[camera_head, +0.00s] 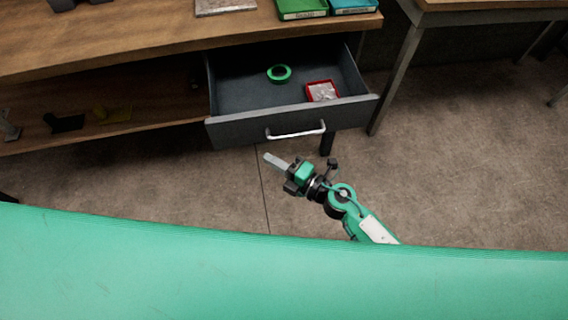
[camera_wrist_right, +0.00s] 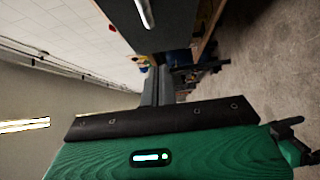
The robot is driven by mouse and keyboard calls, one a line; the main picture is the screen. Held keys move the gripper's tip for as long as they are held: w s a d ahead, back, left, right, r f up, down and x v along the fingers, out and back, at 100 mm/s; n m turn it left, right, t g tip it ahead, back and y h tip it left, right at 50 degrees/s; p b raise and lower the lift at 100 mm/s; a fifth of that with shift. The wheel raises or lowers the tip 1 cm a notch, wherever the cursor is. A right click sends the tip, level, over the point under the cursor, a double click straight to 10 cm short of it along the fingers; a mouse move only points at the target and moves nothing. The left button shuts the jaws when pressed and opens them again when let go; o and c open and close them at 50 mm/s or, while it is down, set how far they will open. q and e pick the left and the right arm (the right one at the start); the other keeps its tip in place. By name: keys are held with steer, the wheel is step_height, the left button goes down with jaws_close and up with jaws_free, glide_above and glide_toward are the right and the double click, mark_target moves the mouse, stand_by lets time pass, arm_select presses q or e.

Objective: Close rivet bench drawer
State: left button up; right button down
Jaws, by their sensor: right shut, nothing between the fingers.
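The grey drawer (camera_head: 235,132) of the wooden bench (camera_head: 150,45) stands pulled out in the head view. Its silver bar handle (camera_head: 296,133) is on the front face. Inside lie a green tape roll (camera_head: 279,73) and a red tray (camera_head: 322,91) with small pale pieces. My right gripper (camera_head: 272,160) is shut and empty, in front of the drawer, just below and left of the handle, apart from it. In the right wrist view the handle (camera_wrist_right: 146,12) and the drawer front (camera_wrist_right: 115,18) show at the top, beyond the gripper (camera_wrist_right: 150,95). My left gripper is not in view.
Green and teal bins (camera_head: 302,8) and a grey plate (camera_head: 224,6) sit on the bench top. A lower shelf (camera_head: 150,115) at left holds a few small items. Another table (camera_head: 480,14) stands at right. The floor (camera_head: 450,150) before the drawer is clear.

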mark_target(245, 133)
steer(key=w+a, duration=0.4)
steer(key=w, duration=0.1)
steer(key=shift+w+a, duration=0.1)
steer(key=shift+a, duration=0.3)
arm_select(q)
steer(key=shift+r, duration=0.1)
arm_select(e)
steer(key=shift+w+a, duration=0.1)
steer(key=shift+w, duration=0.35)
steer(key=shift+w, duration=0.1)
